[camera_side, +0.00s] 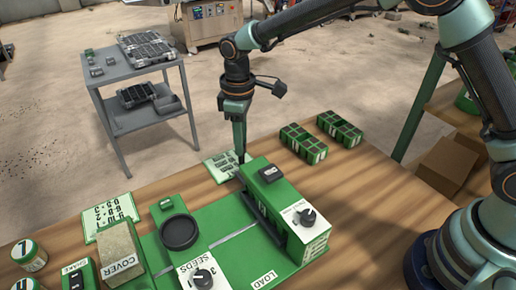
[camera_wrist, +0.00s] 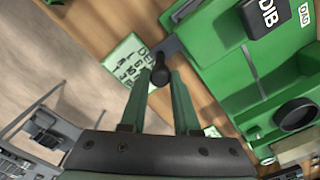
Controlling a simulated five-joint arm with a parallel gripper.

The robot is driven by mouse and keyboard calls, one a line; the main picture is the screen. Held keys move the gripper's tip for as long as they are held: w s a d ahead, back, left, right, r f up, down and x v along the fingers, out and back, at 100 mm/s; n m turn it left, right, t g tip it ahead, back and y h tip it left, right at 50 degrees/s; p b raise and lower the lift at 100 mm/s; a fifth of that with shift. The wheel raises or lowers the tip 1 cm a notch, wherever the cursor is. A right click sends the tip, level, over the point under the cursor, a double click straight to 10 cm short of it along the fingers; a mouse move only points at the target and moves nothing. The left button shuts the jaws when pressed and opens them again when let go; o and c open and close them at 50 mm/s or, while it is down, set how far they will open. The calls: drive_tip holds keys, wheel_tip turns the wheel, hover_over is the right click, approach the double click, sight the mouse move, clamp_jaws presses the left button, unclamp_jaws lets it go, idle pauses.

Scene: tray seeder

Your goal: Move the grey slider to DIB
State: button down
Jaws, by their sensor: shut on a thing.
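In the wrist view the grey slider (camera_wrist: 169,45) is a flat grey bar with a dark round knob, sticking out from the end of the green machine (camera_wrist: 218,50). My gripper (camera_wrist: 161,76) is shut on the knob, one finger on each side. A black block marked DIB (camera_wrist: 265,16) sits on top of the machine; it also shows in the side view (camera_side: 271,173). In the side view my gripper (camera_side: 240,158) points down at the far end of the machine's raised green housing (camera_side: 275,195). The slider is mostly hidden there.
A black round cup (camera_side: 179,231) and COVER block (camera_side: 120,255) are left. Green cell trays (camera_side: 303,143) lie right. A printed card (camera_side: 222,166) lies beside my gripper.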

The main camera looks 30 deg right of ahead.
drive_tip(key=c, duration=0.6)
unclamp_jaws()
drive_tip(key=shift+d, duration=0.25)
drive_tip(key=shift+c, duration=0.2)
drive_tip(key=shift+r, duration=0.1)
wheel_tip(320, 180, up, 12)
